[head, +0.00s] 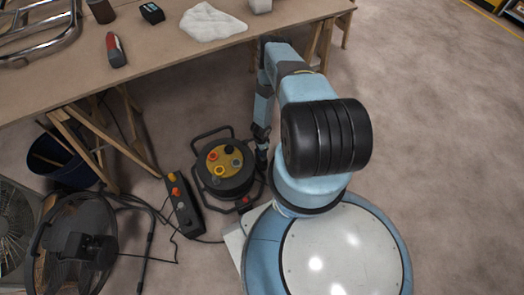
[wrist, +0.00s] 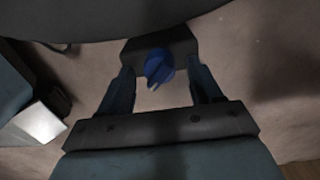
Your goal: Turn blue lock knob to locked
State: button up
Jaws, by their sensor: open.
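The blue lock knob (wrist: 160,64) sits on a dark box (wrist: 185,48) in the wrist view. A small pale tip shows at the knob's lower edge. My gripper (wrist: 163,74) is open, with one finger on each side of the knob and visible gaps between. I cannot tell how far the fingertips reach past it. In the head view my gripper (head: 262,158) points down beside the round cable reel (head: 222,185). The blue knob cannot be made out there.
A power strip (head: 182,205) with coloured buttons and loose cables lie left of the reel. A black fan (head: 75,240) and a dark blue bucket (head: 62,160) stand farther left. A workbench (head: 160,45) with tools is behind. Floor at the right is clear.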

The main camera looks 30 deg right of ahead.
notch_tip(320, 180, up, 13)
dwell(0.6)
jog(key=shift+s+f, duration=0.1)
dwell(0.4)
